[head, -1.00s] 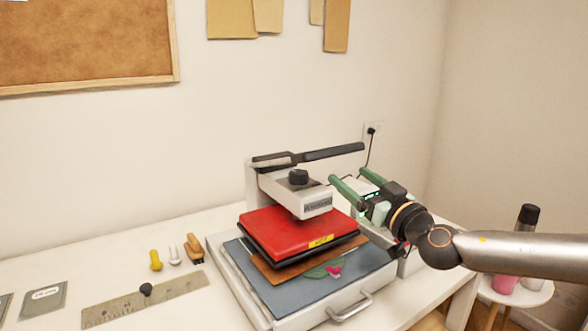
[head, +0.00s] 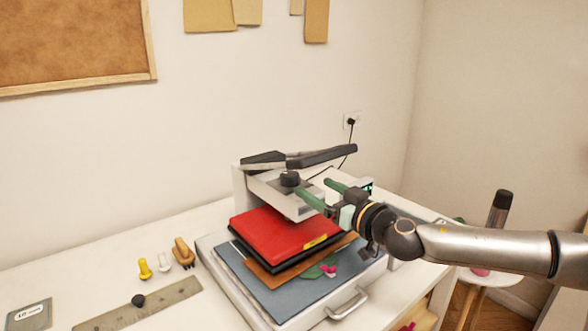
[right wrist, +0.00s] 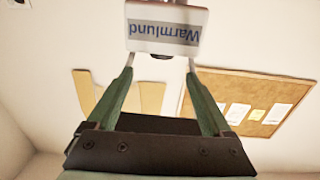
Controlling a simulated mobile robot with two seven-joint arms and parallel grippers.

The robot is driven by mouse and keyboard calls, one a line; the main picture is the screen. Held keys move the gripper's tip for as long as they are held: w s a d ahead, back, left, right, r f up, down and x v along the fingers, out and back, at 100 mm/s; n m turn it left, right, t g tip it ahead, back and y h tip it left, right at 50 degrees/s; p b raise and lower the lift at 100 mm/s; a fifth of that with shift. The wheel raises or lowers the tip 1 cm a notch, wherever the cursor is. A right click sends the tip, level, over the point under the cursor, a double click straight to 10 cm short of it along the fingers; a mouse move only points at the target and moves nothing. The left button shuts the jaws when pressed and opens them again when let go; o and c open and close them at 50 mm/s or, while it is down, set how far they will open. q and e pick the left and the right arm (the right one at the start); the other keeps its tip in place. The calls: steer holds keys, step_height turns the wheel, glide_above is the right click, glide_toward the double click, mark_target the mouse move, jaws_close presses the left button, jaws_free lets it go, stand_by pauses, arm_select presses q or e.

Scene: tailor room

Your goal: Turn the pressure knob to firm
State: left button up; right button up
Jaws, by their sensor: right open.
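The heat press (head: 267,297) stands on the table with its red upper plate (head: 285,232) above the bed. In the right wrist view, the open fingers (right wrist: 158,74) frame the underside-up "Warmlund" label (right wrist: 163,32) on the press head (right wrist: 196,16). A dark bit below the label there may be the knob. The knob's setting cannot be read. My left gripper is not in view.
The black press lever (head: 322,156) runs above and behind the knob. A brown sheet with a green and pink design (head: 318,268) lies on the bed. A ruler (head: 150,303) and small tools (head: 163,264) lie left. A stool (head: 495,279) stands right.

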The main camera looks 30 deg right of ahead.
mark_target(295, 178)
steer(key=w+p, duration=0.1)
steer(key=w, duration=0.1)
steer(key=w+p, duration=0.2)
steer(key=w, duration=0.1)
steer(key=w+p, duration=0.2)
steer(key=shift+w+a+r, duration=0.15)
steer(key=shift+w+a, duration=0.15)
steer(key=shift+w, duration=0.65)
steer(key=shift+f, duration=0.2)
jaws_close()
